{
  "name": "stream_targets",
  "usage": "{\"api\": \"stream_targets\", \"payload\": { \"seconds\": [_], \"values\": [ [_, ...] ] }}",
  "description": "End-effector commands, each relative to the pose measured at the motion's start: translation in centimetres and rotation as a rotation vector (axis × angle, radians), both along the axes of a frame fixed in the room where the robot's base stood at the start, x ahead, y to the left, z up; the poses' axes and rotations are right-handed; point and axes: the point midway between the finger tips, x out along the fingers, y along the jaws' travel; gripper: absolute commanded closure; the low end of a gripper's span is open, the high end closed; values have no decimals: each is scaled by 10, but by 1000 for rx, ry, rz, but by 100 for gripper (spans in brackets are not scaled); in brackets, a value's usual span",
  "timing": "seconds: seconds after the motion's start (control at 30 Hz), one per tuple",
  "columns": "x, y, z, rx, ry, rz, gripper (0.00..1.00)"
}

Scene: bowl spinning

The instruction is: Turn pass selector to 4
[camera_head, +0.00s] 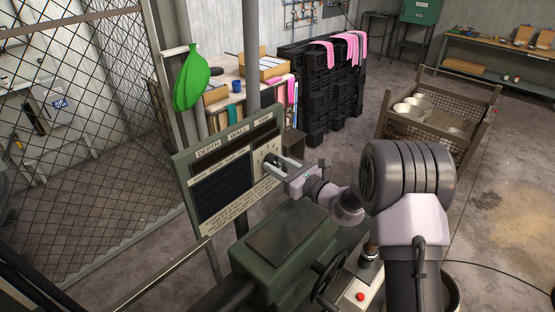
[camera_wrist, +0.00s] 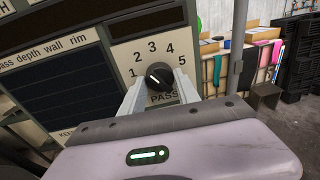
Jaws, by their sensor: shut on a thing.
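The pass selector is a round black knob (camera_wrist: 158,74) on a cream panel (camera_wrist: 128,42), with the numbers 1 to 5 in an arc around it and a PASS label below. A small pale mark shows on the left part of its face; I cannot tell for sure which number it points at. My gripper (camera_wrist: 159,88) has one finger on each side of the knob and is shut on it. In the head view my gripper (camera_head: 275,164) reaches the right side of the board (camera_head: 192,168); the knob is mostly hidden there.
A green machine housing (camera_head: 283,247) stands below the board, with a handwheel (camera_head: 328,277) and a red button (camera_head: 360,297) nearby. A grey post (camera_head: 251,60) rises behind the board. A green bag (camera_head: 191,80) hangs at upper left. A crate with bowls (camera_head: 440,118) stands at right.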

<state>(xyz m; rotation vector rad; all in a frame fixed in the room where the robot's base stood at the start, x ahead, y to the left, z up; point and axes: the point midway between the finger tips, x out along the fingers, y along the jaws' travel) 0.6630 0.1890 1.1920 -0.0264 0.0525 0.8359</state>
Motion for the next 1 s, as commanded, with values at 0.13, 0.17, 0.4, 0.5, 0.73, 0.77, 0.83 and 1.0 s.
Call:
{"api": "stream_targets", "payload": {
  "seconds": [0.13, 0.17, 0.4, 0.5, 0.73, 0.77, 0.83, 1.0],
  "values": [
    [0, 0, 4, 83, 106, 0, 100],
    [0, 0, 4, 100, 128, 1, 100],
    [1, -1, 4, 241, 309, 0, 100],
    [1, -1, 4, 299, 383, -1, 100],
    [1, -1, 4, 433, 555, -1, 100],
    [1, -1, 4, 450, 576, -1, 100],
    [2, -2, 4, 489, 625, -1, 100],
    [2, -2, 3, 577, 739, 0, 100]
  ]
}}
